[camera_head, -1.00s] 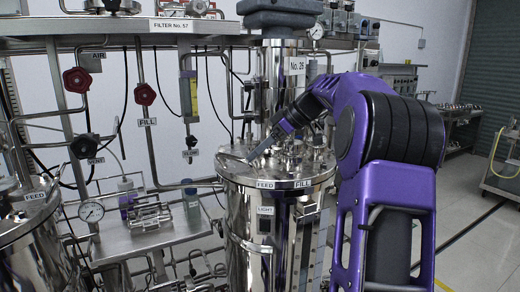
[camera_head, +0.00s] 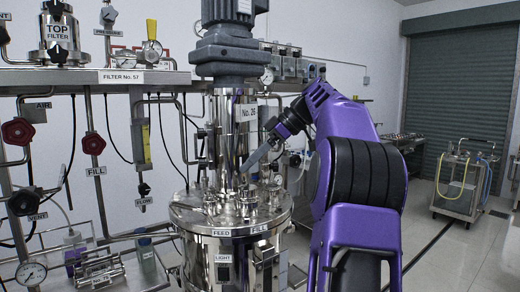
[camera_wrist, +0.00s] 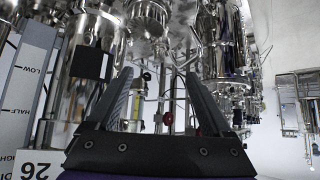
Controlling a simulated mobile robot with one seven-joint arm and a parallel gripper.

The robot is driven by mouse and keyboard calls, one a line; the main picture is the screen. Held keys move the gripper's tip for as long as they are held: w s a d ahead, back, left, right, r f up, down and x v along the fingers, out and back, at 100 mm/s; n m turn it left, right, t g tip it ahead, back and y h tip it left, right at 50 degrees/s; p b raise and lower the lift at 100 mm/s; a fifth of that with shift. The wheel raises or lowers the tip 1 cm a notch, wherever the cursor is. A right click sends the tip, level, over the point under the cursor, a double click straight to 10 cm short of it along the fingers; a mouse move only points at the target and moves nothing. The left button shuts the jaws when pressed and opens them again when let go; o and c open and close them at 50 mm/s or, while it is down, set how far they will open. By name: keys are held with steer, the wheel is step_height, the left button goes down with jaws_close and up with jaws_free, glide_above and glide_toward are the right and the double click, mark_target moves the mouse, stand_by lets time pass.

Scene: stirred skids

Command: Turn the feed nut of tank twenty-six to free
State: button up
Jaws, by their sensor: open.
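Tank twenty-six (camera_head: 200,265) is a shiny steel vessel in the middle of the head view, with a "No. 26" plate (camera_head: 248,130) on its upper column. A FEED label (camera_head: 221,232) sits on the front left rim of its lid, with a FILL label (camera_head: 260,228) to the right. Several small fittings stand on the lid; I cannot make out which is the feed nut or how it is turned. My gripper (camera_head: 252,160) is above the lid, beside the column. In the wrist view my gripper (camera_wrist: 160,75) has its fingers wide apart, with nothing between them.
The grey motor block (camera_head: 228,50) tops the column. A pipe rack with red valve knobs (camera_head: 93,143) and a filter shelf (camera_head: 75,77) stands to the left. A wheeled cart (camera_head: 465,185) is at the far right. The floor right of my arm is clear.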

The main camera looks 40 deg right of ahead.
steer(key=shift+v, duration=1.4)
